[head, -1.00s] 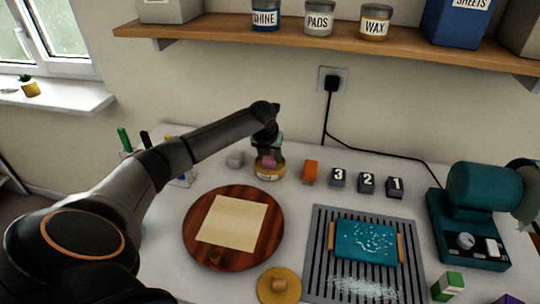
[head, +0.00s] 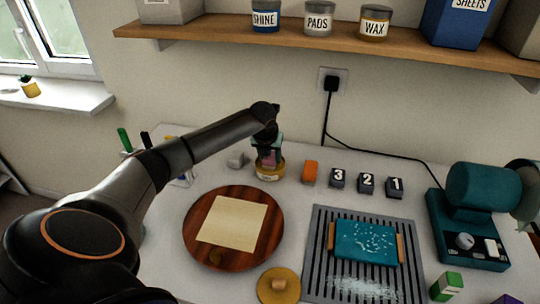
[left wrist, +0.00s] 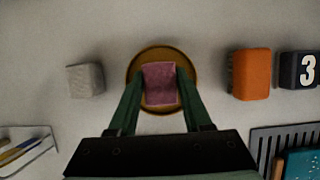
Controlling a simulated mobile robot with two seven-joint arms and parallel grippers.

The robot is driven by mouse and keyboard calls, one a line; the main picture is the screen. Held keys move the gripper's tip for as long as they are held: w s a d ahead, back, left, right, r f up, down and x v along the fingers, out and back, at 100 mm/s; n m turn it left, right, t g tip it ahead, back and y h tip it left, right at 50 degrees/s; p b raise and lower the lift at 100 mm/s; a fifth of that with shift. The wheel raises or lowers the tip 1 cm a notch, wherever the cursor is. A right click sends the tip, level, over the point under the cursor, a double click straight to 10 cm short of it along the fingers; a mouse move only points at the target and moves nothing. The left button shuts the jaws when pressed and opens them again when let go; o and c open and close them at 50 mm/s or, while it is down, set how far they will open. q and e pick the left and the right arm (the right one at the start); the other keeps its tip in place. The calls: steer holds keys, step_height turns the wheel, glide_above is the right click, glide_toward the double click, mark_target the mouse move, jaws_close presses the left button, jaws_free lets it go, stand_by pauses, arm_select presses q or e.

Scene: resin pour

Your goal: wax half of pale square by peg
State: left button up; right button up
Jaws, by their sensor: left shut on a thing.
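The pale square (head: 233,222) lies flat on a round dark wooden board (head: 262,262). A small brownish peg (head: 215,257) stands on the board near the square's front edge. My left gripper (head: 268,152) is shut on a mauve block (left wrist: 160,84), with one green finger on each side of it. The block is over a round yellow-rimmed tin (head: 270,174), which also shows around it in the left wrist view (left wrist: 135,75). I cannot tell whether the block touches the tin's contents. My right gripper is not in view.
A grey block (head: 236,160) and an orange block (head: 310,172) flank the tin. Black numbered blocks (head: 366,183) stand to the right. A yellow disc with a knob (head: 265,290) lies in front. A teal block (head: 366,243) sits on a slotted grey mat (head: 318,225), beside a teal machine (head: 455,225).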

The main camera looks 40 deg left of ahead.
arm_select(q)
steer(key=shift+r, duration=3.5)
steer(key=shift+d, duration=0.1)
steer(key=s+d+r+n+g+y, duration=0.1)
steer(key=s+d+n+g, duration=0.1)
steer(key=d+n, duration=0.6)
steer(key=s+d+n+g+y, duration=0.1)
steer(key=s+d+n+g, duration=0.15)
steer(key=d+n, duration=0.55)
steer(key=s+d+r+n+g+h, duration=0.2)
steer(key=s+d+n+g+h, duration=0.2)
steer(key=s+d+n, duration=0.6)
steer(key=s+n, duration=0.2)
steer(key=n, duration=0.2)
steer(key=shift+s+d+r, duration=0.15)
steer(key=shift+s+d, duration=0.05)
steer(key=shift+s, duration=0.15)
